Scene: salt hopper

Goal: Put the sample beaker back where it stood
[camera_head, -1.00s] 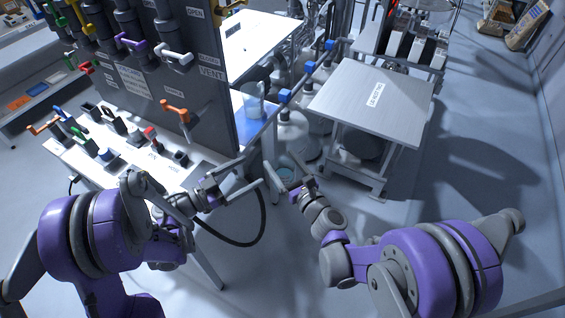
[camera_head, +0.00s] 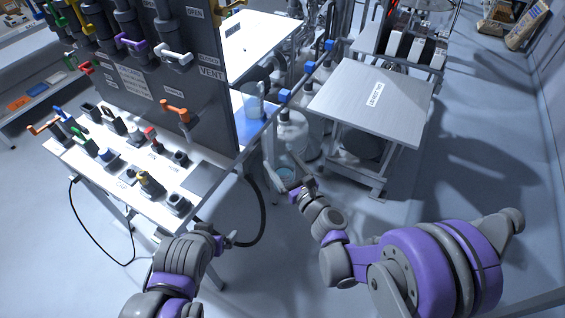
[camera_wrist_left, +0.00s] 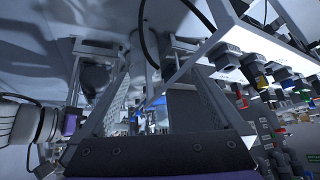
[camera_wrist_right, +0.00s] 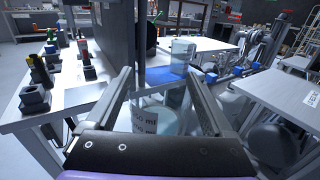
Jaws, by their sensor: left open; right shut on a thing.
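A clear beaker with printed ml marks (camera_wrist_right: 150,122) is between the fingers of my right gripper (camera_wrist_right: 165,95), which is shut on it. In the head view this beaker (camera_head: 286,175) shows partly, with pale blue contents, beside my right gripper (camera_head: 288,188), off the front of the bench. Another clear vessel (camera_head: 253,101) stands upright on a blue mat (camera_head: 252,132) right of the dark panel; it also shows in the right wrist view (camera_wrist_right: 182,52). My left gripper (camera_head: 232,240) is low in front of the bench, open and empty in the left wrist view (camera_wrist_left: 155,110).
A grey-topped side table (camera_head: 350,100) with a label stands to the right. White jugs (camera_head: 292,135) stand between it and the bench. The white bench (camera_head: 110,165) carries several coloured valves and fittings. A dark cable hangs below its edge. Floor at the right is clear.

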